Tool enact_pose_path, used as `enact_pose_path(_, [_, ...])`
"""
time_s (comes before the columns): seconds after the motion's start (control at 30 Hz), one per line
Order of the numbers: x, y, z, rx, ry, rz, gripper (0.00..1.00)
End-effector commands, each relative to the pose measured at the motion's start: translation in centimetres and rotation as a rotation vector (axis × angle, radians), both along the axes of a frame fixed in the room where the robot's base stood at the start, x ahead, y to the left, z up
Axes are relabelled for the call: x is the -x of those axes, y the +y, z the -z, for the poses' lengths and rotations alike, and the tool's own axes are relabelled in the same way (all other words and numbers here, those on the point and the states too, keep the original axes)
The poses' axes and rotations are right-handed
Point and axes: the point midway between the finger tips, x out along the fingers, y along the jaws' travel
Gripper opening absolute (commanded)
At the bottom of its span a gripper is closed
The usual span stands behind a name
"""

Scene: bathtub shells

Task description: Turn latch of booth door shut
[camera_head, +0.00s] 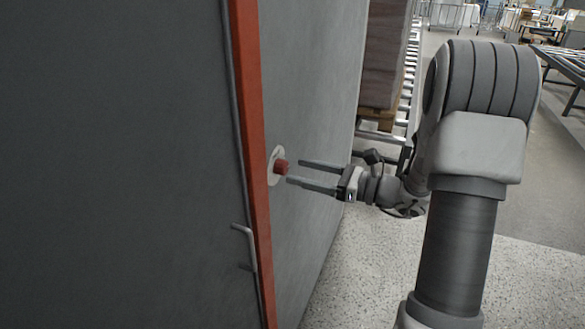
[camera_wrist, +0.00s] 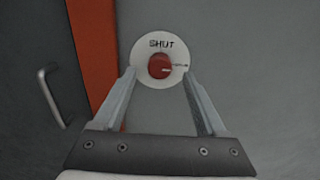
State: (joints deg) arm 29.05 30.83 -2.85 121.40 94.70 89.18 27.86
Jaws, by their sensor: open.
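The latch is a red knob (camera_head: 281,167) on a round white plate (camera_head: 272,178), fixed to a grey panel right of an orange-red post. In the wrist view the plate (camera_wrist: 150,47) reads "SHUT" at its top, above the red knob (camera_wrist: 159,65). A pale mark on the knob points right, away from the word. The grey booth door (camera_head: 130,160) with a bar handle (camera_head: 247,245) is left of the post. My gripper (camera_head: 294,171) is open, its fingertips just short of the knob. In the wrist view its fingers (camera_wrist: 158,73) lie either side of the knob's lower part.
The orange-red post (camera_head: 250,130) runs upright between door and panel. The door handle also shows in the wrist view (camera_wrist: 50,97). A roller conveyor (camera_head: 408,75) with a brown stack (camera_head: 385,50) stands behind the panel's far edge. The speckled floor (camera_head: 360,270) is clear.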

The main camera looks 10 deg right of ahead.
Motion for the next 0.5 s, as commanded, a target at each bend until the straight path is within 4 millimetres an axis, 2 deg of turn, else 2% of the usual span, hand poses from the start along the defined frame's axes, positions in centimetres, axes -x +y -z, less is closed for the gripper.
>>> enact_pose_path(0.03, [-0.5, 0.8, -0.1, -0.001, -0.001, -0.004, 0.74])
enact_pose_path(0.2, [-1.5, 2.1, 0.0, 0.000, -0.001, -0.003, 0.74])
enact_pose_path(0.5, [-1.8, 2.5, 0.0, 0.001, -0.001, 0.000, 0.74])
